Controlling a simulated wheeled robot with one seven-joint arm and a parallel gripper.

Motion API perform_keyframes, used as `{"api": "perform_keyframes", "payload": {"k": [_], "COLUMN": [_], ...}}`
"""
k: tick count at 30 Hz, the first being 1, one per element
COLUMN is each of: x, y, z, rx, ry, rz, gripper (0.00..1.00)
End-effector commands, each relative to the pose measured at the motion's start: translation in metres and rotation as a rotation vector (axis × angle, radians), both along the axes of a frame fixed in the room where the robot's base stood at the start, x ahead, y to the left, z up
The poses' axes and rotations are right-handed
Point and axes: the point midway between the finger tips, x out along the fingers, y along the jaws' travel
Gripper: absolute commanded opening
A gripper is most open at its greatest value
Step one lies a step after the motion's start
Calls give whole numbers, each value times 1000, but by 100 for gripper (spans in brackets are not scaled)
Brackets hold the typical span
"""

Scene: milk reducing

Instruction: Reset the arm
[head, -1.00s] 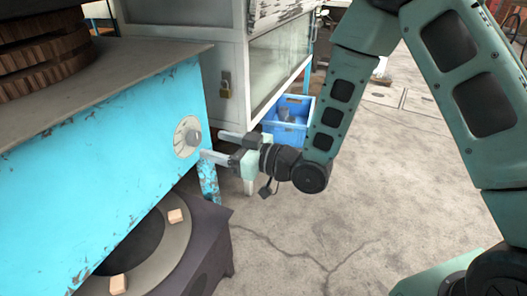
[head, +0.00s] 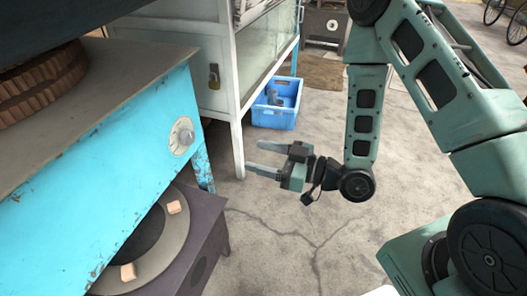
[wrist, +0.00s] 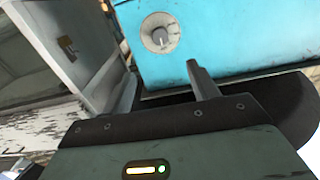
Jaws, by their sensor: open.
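My gripper (head: 262,160) is open and empty in the head view, with its two fingers apart and pointing left. It hangs over the bare floor, clear of the blue stove (head: 120,165) to its left. The knob (head: 181,136) on the stove's face is a round grey dial, and it also shows in the wrist view (wrist: 160,33) ahead of the fingers. A gap separates the fingers from the knob. In the wrist view one finger stands out clearly against the blue panel.
A glass-sided cabinet (head: 221,85) with a padlock stands behind the stove. A blue crate (head: 272,116) sits on the floor beside it. A dark low box (head: 206,235) with a ring and wooden blocks is below the stove. The concrete floor (head: 310,245) is open.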

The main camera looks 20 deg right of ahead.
Motion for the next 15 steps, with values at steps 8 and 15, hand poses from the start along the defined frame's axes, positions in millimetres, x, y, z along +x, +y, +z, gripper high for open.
{"api": "perform_keyframes", "payload": {"k": [8, 15], "x": [0, 2], "y": [0, 7], "z": [0, -1], "rx": [-1, -45], "ry": [-1, 11], "rz": [0, 18], "gripper": [60, 60]}}
